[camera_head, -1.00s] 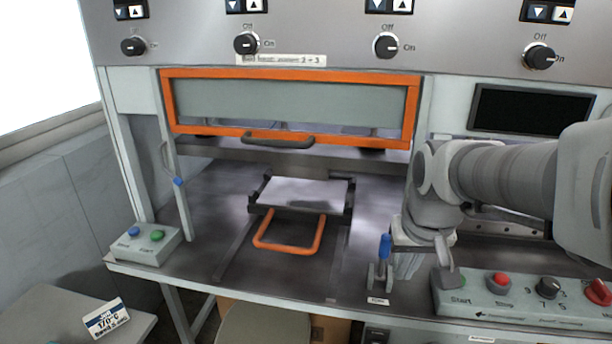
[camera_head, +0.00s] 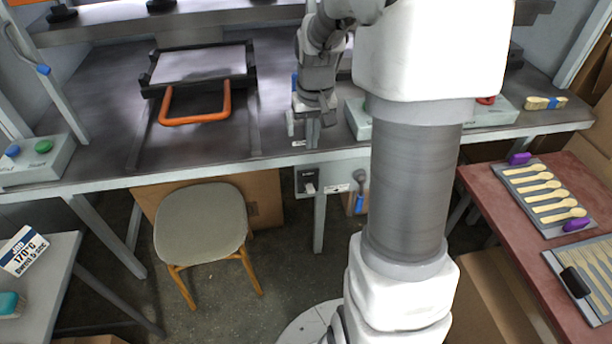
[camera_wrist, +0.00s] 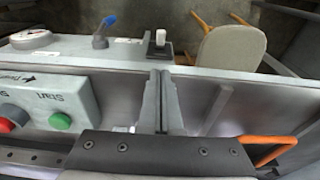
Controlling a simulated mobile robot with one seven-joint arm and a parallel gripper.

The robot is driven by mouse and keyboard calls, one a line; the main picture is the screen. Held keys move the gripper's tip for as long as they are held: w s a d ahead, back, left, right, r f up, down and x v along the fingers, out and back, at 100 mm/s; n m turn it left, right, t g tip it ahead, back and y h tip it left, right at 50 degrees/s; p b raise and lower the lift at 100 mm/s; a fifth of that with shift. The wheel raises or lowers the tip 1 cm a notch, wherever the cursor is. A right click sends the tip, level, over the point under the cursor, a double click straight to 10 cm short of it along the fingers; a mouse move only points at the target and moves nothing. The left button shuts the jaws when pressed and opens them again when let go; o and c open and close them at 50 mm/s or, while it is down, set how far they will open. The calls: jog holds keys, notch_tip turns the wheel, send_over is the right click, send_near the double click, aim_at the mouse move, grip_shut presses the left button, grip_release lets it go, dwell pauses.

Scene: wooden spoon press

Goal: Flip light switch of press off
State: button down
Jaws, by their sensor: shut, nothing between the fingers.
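The press's light switch (camera_head: 307,181) looks like a small dark box with a pale rocker, mounted below the front edge of the worktable. It also shows in the wrist view (camera_wrist: 160,44), upper middle, with the pale rocker sticking out. My gripper (camera_wrist: 160,78) is shut and empty, with its fingers pointing at the table's front edge, just short of the switch. In the head view my gripper (camera_head: 314,124) hangs above the table edge, above the switch. No contact between fingers and switch shows. Whether the switch is on or off I cannot tell.
A blue-handled lever (camera_head: 359,198) hangs beside the switch. A control box with a green button (camera_wrist: 60,121) and a red one sits close to my fingers. A chair (camera_head: 202,222) stands below. An orange handle (camera_head: 228,102) lies left. A spoon table (camera_head: 489,181) is at right.

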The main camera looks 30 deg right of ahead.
jog(key=b, duration=0.3)
send_near(311, 188)
jog(key=f, duration=0.2)
jog(key=w+f, duration=0.1)
jog(key=f, duration=0.2)
jog(key=shift+w+d+f, duration=0.1)
jog(key=shift+w+d, duration=0.05)
jog(key=shift+w, duration=0.1)
jog(key=shift+s+f+b, duration=0.2)
jog(key=shift+f+b, duration=0.1)
jog(key=shift+f, duration=0.3)
jog(key=shift+f+b, duration=0.1)
jog(key=shift+b, duration=0.25)
jog(key=shift+s+t, duration=0.1)
jog(key=shift+t, duration=0.2)
